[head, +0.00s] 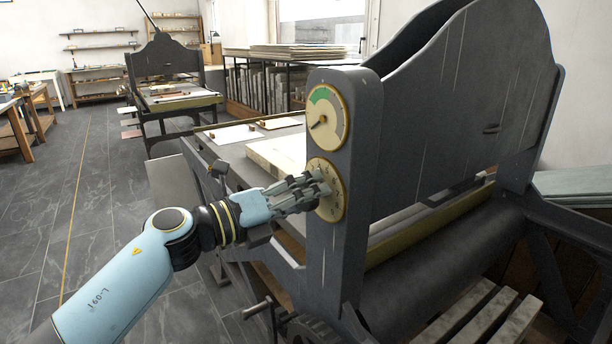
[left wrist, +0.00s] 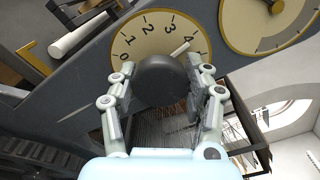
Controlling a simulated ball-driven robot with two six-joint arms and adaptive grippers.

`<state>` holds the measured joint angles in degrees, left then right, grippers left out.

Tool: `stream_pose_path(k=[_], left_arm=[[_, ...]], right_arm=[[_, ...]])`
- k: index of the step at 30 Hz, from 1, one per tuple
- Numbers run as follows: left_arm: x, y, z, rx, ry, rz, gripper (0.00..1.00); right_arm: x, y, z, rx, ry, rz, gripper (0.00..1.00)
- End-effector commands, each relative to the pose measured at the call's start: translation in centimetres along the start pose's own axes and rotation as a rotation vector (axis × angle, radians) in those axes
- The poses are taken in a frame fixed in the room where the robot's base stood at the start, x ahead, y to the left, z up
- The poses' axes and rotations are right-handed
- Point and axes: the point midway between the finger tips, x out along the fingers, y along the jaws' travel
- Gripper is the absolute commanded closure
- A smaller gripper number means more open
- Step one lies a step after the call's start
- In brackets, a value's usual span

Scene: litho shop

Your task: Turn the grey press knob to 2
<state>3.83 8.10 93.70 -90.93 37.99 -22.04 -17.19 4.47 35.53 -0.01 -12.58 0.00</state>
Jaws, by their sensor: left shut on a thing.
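The grey press knob (left wrist: 163,78) shows in the left wrist view as a dark round cap in front of a cream dial (left wrist: 128,55) numbered 1 to 4. A pale pointer (left wrist: 181,48) at its edge points at about the 4. My left gripper (left wrist: 163,95) has its fingers on both sides of the knob and is shut on it. In the head view, my left gripper (head: 318,188) reaches the lower dial (head: 337,207) on the dark press upright and hides the knob there. My right gripper is not in view.
A second gauge (head: 327,117) with a green sector and a dark needle sits just above the dial. The press upright (head: 350,250) and large side plate (head: 450,110) fill the right. A press bed with papers lies behind my arm. Open floor (head: 110,210) lies left.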

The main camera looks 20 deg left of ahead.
Motion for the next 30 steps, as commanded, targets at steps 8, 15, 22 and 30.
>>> stream_pose_path(k=[8,15,22,30], left_arm=[[0.0,-0.4,0.3,-0.265,0.000,0.002,0.83],[0.0,-0.4,0.3,-0.494,-0.001,0.002,0.83],[0.0,-0.3,0.2,-0.708,-0.001,0.002,0.83],[0.0,-0.2,0.2,-0.922,-0.001,0.002,0.83]], right_arm=[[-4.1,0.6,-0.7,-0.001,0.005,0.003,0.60],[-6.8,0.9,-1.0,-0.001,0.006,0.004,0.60],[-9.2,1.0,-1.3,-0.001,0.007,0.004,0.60],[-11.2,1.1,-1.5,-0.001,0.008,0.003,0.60]])
